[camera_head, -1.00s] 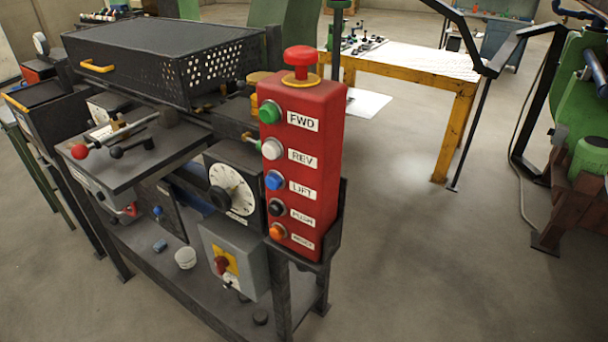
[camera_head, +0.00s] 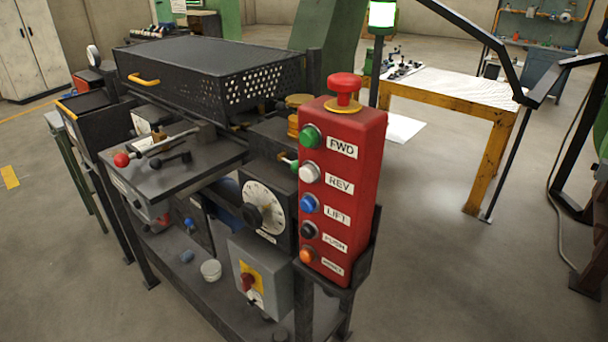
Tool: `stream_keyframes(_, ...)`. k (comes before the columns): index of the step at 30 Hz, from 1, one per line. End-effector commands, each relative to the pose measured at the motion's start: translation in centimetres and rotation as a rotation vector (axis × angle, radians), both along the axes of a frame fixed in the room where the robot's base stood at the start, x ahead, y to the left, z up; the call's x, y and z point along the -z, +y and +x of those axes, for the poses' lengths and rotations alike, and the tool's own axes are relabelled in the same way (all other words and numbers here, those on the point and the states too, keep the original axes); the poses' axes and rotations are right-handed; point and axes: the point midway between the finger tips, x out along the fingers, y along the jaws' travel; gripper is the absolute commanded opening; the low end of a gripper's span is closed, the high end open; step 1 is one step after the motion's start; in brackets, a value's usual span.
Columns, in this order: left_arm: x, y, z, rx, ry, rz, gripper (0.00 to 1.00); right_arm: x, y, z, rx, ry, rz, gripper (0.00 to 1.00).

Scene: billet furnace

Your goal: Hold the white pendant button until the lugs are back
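The red pendant box (camera_head: 341,200) stands upright on the near right corner of the dark machine. Its white button (camera_head: 309,173), labelled REV, sits on the left face, below the green button (camera_head: 309,136) labelled FWD. Below it are the blue LIFT button (camera_head: 308,204), the black PUSH button (camera_head: 309,230) and an orange button (camera_head: 307,256). A red mushroom button (camera_head: 344,88) tops the box. Nothing touches the white button. I cannot make out any lugs. Neither of my grippers is in view.
The machine has a dark perforated cover (camera_head: 210,72), a red-knobbed lever (camera_head: 122,159), a white dial (camera_head: 262,207) and a grey switch box (camera_head: 260,277). A lit green lamp (camera_head: 382,15) stands behind. A yellow-legged table (camera_head: 486,165) is at back right.

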Motion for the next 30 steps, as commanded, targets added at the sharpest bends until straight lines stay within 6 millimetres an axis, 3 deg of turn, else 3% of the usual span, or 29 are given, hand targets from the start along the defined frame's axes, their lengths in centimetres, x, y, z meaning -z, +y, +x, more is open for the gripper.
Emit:
stream_keyframes(2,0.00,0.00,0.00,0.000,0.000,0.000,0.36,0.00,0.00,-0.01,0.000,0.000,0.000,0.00)
stream_keyframes(3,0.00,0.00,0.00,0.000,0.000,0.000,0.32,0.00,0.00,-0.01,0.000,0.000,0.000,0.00)
stream_keyframes(7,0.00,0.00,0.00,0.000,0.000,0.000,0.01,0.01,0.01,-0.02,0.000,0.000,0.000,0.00)
stream_keyframes(30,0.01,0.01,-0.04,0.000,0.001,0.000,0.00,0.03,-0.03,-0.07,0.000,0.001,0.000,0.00)
